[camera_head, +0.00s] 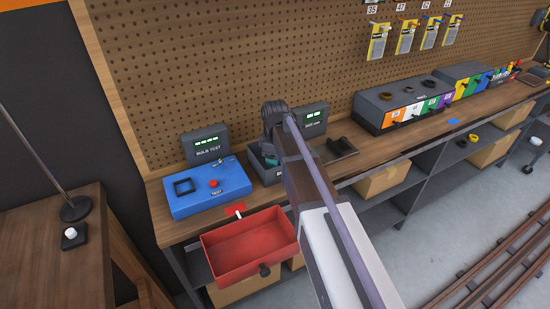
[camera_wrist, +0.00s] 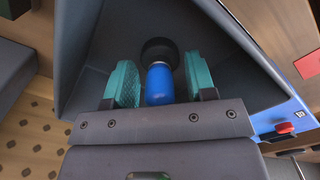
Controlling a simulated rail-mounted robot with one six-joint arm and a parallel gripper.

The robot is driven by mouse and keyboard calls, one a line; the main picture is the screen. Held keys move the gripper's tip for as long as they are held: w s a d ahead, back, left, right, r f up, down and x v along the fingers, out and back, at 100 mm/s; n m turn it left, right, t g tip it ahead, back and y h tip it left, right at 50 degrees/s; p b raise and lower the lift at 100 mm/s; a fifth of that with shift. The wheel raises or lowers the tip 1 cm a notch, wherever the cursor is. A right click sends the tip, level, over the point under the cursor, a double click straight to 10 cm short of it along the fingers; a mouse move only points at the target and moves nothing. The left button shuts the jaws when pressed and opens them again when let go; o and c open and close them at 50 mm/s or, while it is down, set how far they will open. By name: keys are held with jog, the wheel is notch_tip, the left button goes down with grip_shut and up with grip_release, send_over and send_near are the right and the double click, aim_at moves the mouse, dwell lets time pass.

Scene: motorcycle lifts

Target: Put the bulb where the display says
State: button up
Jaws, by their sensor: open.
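In the wrist view a bulb-like piece with a blue cylindrical body (camera_wrist: 160,85) and a dark round part (camera_wrist: 159,52) lies in a grey bin (camera_wrist: 85,70). My gripper (camera_wrist: 160,72) is open, its teal pads on either side of the blue body with small gaps. In the head view the grey bin (camera_head: 260,172) is partly behind my arm, which hides my gripper and the piece. A display marked BULB TEST (camera_head: 206,147) shows green symbols too small to read. A blue test box (camera_head: 205,192) has a dark square frame and a red button.
A red open tray (camera_head: 240,266) juts from the bench front and looks empty. A second display (camera_head: 314,119) stands behind my arm. Grey units with coloured, numbered fronts (camera_head: 405,106) stand further right on the bench. Yellow packs (camera_head: 378,42) hang on the pegboard.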

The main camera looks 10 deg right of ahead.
notch_tip(320, 180, up, 13)
jog(key=p, duration=1.2)
jog(key=s+m, duration=1.1)
jog(key=s, duration=1)
jog(key=shift+f+m, duration=0.4)
